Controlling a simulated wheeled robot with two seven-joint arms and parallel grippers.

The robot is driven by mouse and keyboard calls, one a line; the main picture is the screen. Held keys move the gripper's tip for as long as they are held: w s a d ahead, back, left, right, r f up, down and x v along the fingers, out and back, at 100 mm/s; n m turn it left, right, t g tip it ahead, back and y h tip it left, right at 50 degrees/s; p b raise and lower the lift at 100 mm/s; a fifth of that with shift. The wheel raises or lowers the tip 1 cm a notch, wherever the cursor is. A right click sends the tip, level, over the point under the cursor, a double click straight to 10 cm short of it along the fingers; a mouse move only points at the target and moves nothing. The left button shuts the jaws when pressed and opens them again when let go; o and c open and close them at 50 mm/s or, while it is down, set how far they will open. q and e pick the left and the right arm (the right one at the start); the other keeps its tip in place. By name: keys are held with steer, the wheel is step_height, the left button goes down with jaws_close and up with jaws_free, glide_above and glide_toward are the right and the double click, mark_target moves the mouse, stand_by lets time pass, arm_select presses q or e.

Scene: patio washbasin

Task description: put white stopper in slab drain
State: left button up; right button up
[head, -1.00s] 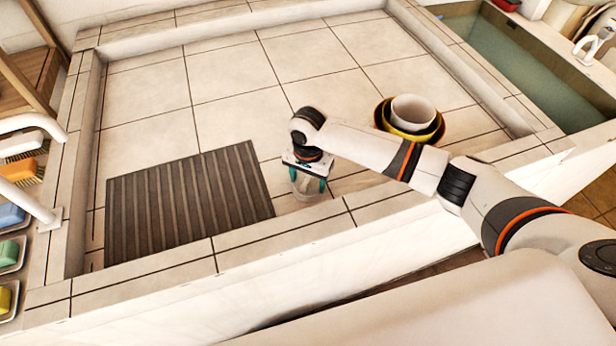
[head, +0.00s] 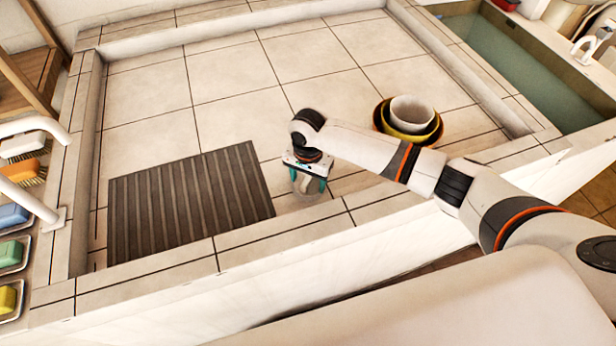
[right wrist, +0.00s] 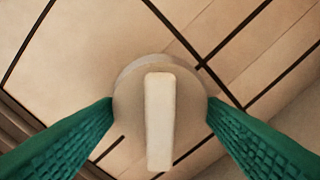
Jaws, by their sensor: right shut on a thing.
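The white stopper (right wrist: 160,120) shows in the right wrist view as a pale round disc with a raised bar handle across it. My right gripper (head: 309,184) has green fingers, one on each side of the disc, and is shut on it. In the head view the stopper (head: 307,186) is a small pale shape between the fingertips, low over the tiled slab (head: 230,95) near its front edge. I cannot tell whether it touches the slab. The slab drain is not clearly visible; the stopper and gripper may hide it. My left gripper is out of view.
A dark ribbed mat (head: 190,200) lies left of the gripper. Nested bowls (head: 412,108) stand to the right, behind my forearm. A raised tiled rim (head: 250,240) borders the slab. Brushes and soaps (head: 12,252) line the left edge. The slab's back is clear.

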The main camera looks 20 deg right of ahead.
mark_target(308, 179)
steer(key=shift+f, duration=0.5)
steer(key=o, duration=0.7)
step_height(308, 179, up, 11)
steer(key=p, duration=1.3)
stand_by(0.3)
